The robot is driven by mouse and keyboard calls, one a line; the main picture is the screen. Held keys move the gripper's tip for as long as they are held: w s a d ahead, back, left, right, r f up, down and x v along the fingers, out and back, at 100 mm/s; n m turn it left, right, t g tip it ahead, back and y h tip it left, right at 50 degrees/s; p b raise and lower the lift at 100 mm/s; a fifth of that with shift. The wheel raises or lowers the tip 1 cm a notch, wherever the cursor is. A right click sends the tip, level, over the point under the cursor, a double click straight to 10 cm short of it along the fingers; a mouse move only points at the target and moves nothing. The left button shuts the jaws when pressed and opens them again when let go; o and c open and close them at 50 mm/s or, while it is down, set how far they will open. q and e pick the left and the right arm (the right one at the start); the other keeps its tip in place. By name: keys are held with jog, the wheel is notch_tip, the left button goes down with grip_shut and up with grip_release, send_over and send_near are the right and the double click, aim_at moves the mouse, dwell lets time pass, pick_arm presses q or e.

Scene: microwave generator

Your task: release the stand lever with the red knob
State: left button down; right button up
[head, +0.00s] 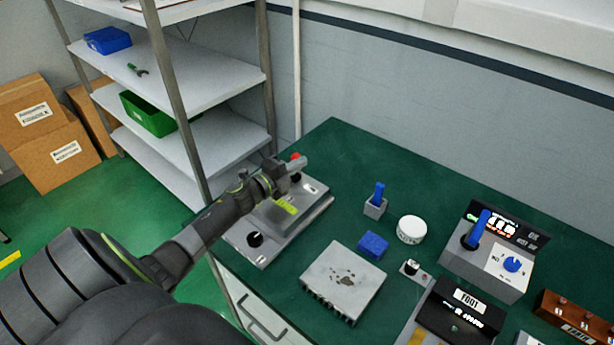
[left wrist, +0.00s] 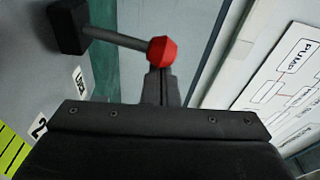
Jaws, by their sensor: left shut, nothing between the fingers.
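The red knob (head: 296,156) shows just past my left gripper at the far end of a grey stand (head: 304,213). In the left wrist view the red knob (left wrist: 162,51) caps a grey lever rod (left wrist: 118,38) that runs left to a black pivot block (left wrist: 68,27). My left gripper (head: 301,163) is shut and empty, its arm reaching over the stand. In the left wrist view its fingertips (left wrist: 160,75) sit right at the knob, which overlaps them; I cannot tell whether they touch. My right gripper is not in view.
A shelf rack (head: 190,80) stands close behind the stand on the left. To the right on the green table are a grey finned block (head: 342,282), a blue block (head: 373,244), a white round tub (head: 411,230) and a control box (head: 487,264). The back right tabletop is clear.

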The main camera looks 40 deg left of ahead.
pick_arm(q)
jog(key=a+n, duration=0.2)
jog(key=shift+a+r+n+t, duration=0.1)
jog(key=shift+r+n+t, duration=0.2)
jog(key=shift+n, duration=0.1)
jog(key=a+n, duration=0.1)
jog(key=a+n+b, duration=0.1)
jog(key=n, duration=0.1)
jog(key=shift+w+a+n, duration=0.15)
jog(key=shift+a+n, duration=0.1)
jog(key=shift+n, duration=0.05)
jog(key=shift+w+a+f+b, duration=0.1)
jog(key=shift+a+f+b, duration=0.1)
jog(key=shift+a+b, duration=0.8)
